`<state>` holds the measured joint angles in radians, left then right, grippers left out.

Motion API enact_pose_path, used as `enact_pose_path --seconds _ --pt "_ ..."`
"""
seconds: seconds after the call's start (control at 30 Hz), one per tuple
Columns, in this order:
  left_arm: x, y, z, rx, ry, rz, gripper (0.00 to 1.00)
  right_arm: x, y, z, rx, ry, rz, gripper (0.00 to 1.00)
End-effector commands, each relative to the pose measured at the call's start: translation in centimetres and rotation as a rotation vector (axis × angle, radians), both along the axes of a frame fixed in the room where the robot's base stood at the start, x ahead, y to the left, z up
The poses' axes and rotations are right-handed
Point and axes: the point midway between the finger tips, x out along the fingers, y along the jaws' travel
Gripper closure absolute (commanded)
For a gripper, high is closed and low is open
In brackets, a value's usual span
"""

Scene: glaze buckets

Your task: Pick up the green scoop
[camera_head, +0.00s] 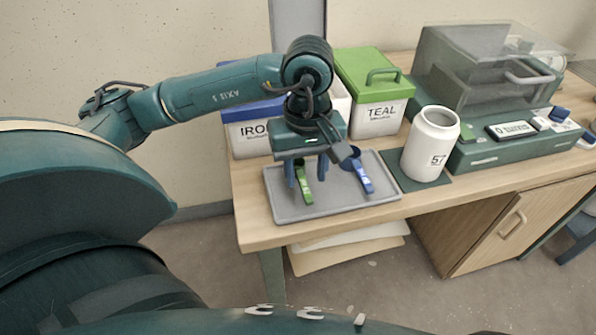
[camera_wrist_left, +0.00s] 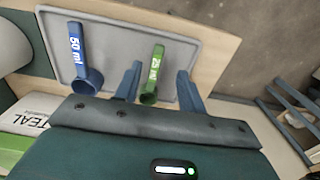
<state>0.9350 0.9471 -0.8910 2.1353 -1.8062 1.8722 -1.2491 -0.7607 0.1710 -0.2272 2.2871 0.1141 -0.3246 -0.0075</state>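The green scoop (camera_head: 304,186) lies on the grey tray (camera_head: 290,213) at the front of the table. In the left wrist view the scoop (camera_wrist_left: 153,72) shows its white marking, its handle pointing away from my gripper. My left gripper (camera_head: 306,178) reaches down over the tray from above. Its two blue fingers are apart, one on each side of the green scoop, with visible gaps in the wrist view (camera_wrist_left: 160,72). It holds nothing. My right gripper is in neither view.
A blue scoop (camera_head: 361,175) marked 50 ml lies on the tray beside the green one. A white jar (camera_head: 431,145) stands right of the tray. Behind are a TEAL bucket with green lid (camera_head: 378,118), a blue-lidded bucket (camera_head: 245,135) and a scale (camera_head: 510,140).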

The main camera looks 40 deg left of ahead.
Motion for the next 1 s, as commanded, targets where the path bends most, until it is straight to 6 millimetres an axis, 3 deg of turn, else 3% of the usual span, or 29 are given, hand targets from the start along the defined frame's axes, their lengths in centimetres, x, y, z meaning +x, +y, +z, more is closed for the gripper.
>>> enact_pose_path --seconds 0.4,0.67,1.0 --pt "0.4 0.0 -5.0 0.000 0.003 0.000 0.60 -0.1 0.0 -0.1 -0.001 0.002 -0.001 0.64" --pt "0.5 0.0 -5.3 -0.001 -0.001 0.000 0.60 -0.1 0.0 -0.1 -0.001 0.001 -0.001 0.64" --pt "0.5 0.0 -5.3 -0.001 -0.001 0.000 0.86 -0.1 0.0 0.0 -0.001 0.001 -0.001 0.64"
